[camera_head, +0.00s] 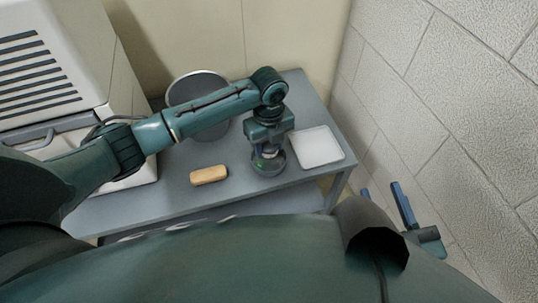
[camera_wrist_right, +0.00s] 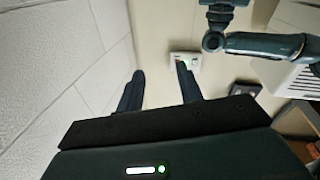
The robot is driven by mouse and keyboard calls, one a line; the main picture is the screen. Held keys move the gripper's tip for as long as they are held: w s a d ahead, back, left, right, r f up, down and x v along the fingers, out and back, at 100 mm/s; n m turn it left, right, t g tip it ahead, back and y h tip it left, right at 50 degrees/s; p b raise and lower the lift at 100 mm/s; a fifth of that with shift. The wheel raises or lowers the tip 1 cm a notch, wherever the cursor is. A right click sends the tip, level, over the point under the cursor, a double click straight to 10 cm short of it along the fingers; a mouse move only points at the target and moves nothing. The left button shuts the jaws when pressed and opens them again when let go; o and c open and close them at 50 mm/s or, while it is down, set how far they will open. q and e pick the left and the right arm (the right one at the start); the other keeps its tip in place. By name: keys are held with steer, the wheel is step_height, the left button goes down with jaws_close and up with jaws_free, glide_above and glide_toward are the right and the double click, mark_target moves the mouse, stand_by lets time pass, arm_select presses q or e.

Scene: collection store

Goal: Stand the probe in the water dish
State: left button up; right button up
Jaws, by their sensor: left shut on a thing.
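The water dish (camera_head: 283,168) is a round, clear glass vessel on the grey table in the head view. My left gripper (camera_head: 268,152) points down right over it and covers part of it. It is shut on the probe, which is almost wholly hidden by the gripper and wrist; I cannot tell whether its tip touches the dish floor. A small green glow shows at the dish. My right gripper (camera_head: 384,190) is off the table at the lower right, empty. In the right wrist view its two fingers (camera_wrist_right: 160,85) stand well apart.
A white square tray-like thing (camera_head: 319,147) lies right of the dish. A tan block (camera_head: 208,175) lies to its left on the table (camera_head: 236,190). A round grey disc (camera_head: 190,82) stands behind my left arm. A white vented cabinet (camera_head: 50,60) fills the left; a block wall (camera_head: 450,100) the right.

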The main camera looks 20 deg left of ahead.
mark_target(269, 154)
arm_select(q)
step_height(269, 154, down, 4)
steer(key=shift+r+b, duration=0.2)
steer(key=shift+b, duration=0.5)
arm_select(e)
steer(key=shift+s+a+y, duration=0.1)
steer(key=shift+a+y, duration=0.2)
steer(key=shift+y, duration=0.2)
arm_select(q)
steer(key=shift+f, duration=0.3)
steer(key=o, duration=0.7)
steer(key=shift+r, duration=0.1)
